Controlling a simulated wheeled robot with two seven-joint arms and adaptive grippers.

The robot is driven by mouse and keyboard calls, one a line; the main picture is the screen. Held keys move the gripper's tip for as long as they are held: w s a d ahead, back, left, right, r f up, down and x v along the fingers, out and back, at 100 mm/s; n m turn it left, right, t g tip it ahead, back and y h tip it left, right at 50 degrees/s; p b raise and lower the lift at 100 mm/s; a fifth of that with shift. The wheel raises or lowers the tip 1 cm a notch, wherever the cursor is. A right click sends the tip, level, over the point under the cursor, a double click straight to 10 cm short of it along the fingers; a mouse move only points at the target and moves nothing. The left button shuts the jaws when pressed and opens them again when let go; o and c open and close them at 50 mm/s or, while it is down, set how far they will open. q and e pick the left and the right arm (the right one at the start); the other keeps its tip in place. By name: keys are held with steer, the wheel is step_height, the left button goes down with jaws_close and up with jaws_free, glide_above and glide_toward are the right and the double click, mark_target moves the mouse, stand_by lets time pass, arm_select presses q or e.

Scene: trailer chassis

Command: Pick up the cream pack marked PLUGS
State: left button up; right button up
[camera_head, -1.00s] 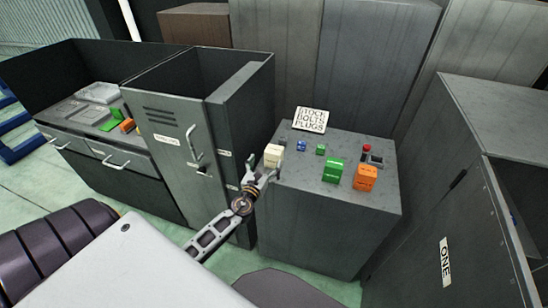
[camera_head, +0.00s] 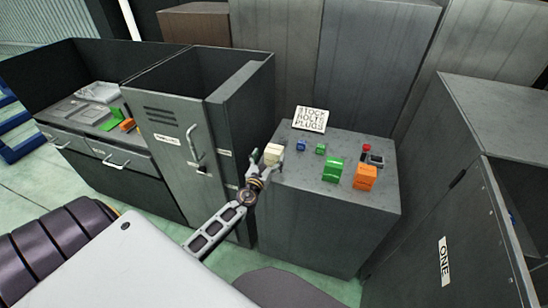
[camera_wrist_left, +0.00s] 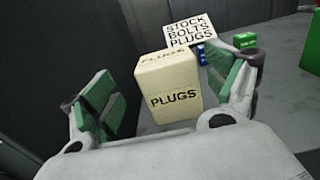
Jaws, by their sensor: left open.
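The cream pack marked PLUGS (camera_head: 273,154) stands upright at the left edge of the grey cabinet top (camera_head: 330,213). My left gripper (camera_head: 266,165) is open at the pack's near side. In the left wrist view the gripper (camera_wrist_left: 178,92) has a finger on each side of the pack, with a wide gap at the left finger and a narrower one at the right. My right gripper is not in view.
A sign reading STOCK BOLTS PLUGS (camera_head: 311,119) stands behind. A green box (camera_head: 333,169), an orange box (camera_head: 366,177), small blue (camera_head: 301,145) and green (camera_head: 320,149) blocks and a red-topped item (camera_head: 367,148) share the top. A tall locker (camera_head: 168,150) stands left.

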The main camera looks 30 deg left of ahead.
mark_target(274, 148)
arm_select(q)
steer(key=shift+w, duration=1.5)
steer(key=shift+x, duration=1)
steer(key=shift+f, duration=0.1)
steer(key=c, duration=1.3)
steer(key=shift+r, duration=0.3)
